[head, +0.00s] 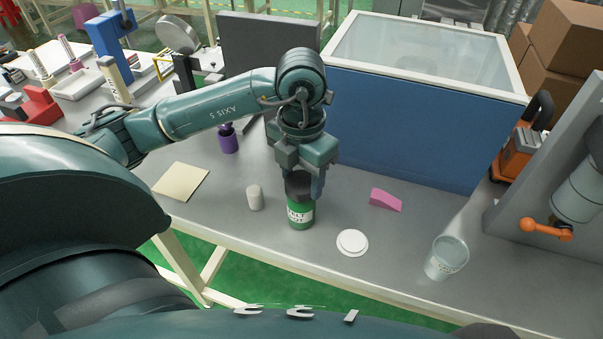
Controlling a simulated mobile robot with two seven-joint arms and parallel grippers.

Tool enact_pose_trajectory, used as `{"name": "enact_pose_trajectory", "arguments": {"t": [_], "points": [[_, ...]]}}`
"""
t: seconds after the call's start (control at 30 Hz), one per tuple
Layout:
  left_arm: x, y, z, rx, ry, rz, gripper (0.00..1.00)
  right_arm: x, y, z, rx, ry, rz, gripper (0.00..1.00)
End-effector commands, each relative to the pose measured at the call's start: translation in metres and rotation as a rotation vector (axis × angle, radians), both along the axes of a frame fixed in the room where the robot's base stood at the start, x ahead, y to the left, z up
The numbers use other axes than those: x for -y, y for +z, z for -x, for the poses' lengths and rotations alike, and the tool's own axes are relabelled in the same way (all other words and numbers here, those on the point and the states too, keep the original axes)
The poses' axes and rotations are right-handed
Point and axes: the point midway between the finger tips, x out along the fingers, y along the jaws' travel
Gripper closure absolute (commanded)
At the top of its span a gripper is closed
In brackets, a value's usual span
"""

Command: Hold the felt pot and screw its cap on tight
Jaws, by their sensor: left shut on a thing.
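The felt pot (300,214) is green with a white label and stands upright on the grey bench near its front edge. Its dark cap (298,187) sits at the top of the pot; whether it is seated fully I cannot tell. My left gripper (303,180) points down over the pot from above, its fingers shut around the cap, which they partly hide. My right gripper is not in view.
A beige cylinder (255,197) stands left of the pot, and a white disc (352,242) lies to its right. A pink wedge (385,200) and a clear cup (447,258) are further right. A big blue box (410,125) blocks the back.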

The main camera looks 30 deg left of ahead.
Motion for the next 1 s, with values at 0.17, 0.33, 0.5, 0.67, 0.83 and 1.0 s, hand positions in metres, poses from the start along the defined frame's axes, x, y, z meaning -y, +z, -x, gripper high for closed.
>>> {"name": "enact_pose_trajectory", "arguments": {"t": [0.17,0.33,0.5,0.67,0.83,1.0], "points": [[-0.0001,-0.0039,0.0000,0.000,0.000,0.000,0.68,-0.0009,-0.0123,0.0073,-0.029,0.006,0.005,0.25],[-0.0001,-0.0028,0.0000,0.000,0.000,0.000,0.33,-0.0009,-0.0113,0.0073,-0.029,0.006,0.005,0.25],[-0.0001,-0.0027,0.0000,0.000,0.000,0.000,0.21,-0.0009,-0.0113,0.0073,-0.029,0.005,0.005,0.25],[-0.0001,-0.0027,0.0000,0.000,0.000,0.000,0.21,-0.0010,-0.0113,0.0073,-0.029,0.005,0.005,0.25],[-0.0001,-0.0026,0.0000,0.000,0.000,0.000,0.21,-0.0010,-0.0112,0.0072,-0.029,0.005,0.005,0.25],[0.0000,-0.0026,0.0000,0.000,0.000,0.000,0.21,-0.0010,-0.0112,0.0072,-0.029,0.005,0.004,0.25]]}}
